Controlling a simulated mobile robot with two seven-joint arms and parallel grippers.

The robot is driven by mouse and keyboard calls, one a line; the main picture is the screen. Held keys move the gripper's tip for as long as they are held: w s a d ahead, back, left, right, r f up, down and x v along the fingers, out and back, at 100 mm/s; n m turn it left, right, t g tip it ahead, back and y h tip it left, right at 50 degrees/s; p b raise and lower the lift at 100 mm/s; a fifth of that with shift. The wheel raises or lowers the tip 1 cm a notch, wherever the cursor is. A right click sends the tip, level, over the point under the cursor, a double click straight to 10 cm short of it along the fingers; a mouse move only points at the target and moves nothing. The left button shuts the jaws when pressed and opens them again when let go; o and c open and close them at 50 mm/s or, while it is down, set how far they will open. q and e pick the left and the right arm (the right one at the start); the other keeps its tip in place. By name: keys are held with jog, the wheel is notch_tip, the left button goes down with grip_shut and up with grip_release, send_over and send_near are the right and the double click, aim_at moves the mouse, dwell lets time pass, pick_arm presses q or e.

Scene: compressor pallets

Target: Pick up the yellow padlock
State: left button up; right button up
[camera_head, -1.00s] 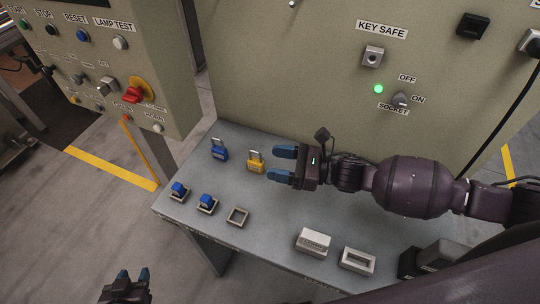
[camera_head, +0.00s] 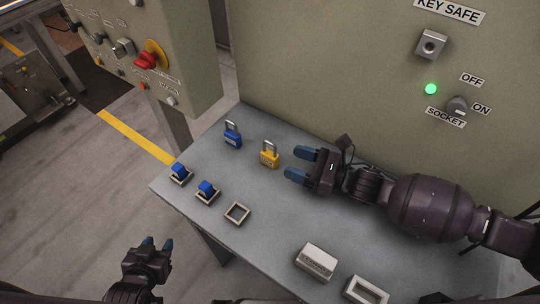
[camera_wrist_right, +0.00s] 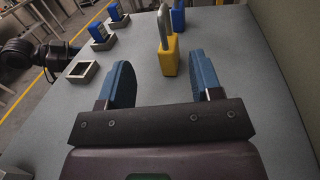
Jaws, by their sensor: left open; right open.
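The yellow padlock (camera_head: 269,158) stands upright on the grey table, its shackle up. My right gripper (camera_head: 300,164) is open just to the right of it, with its blue fingertips pointing at the padlock and nothing between them. In the right wrist view the yellow padlock (camera_wrist_right: 169,56) stands ahead of the two open fingers (camera_wrist_right: 160,82), between their lines and nearer the right one. My left gripper (camera_head: 158,243) is open and empty, low at the left, off the table's front edge.
A blue padlock (camera_head: 232,136) stands left of the yellow one. Two square holders with blue pieces (camera_head: 207,190) and an empty square holder (camera_head: 237,213) line the table's front left. A pale block (camera_head: 316,261) sits nearer. The cabinet wall (camera_head: 330,80) rises behind.

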aim_at(275, 155)
jog(key=shift+w+a, duration=0.25)
jog(key=shift+a, duration=0.2)
jog(key=x, duration=0.4)
jog(key=shift+w+d+r, duration=0.1)
jog(key=shift+w+r, duration=0.05)
jog(key=shift+w, duration=0.15)
jog(key=shift+w+a, duration=0.2)
jog(key=shift+a, duration=0.3)
grip_shut()
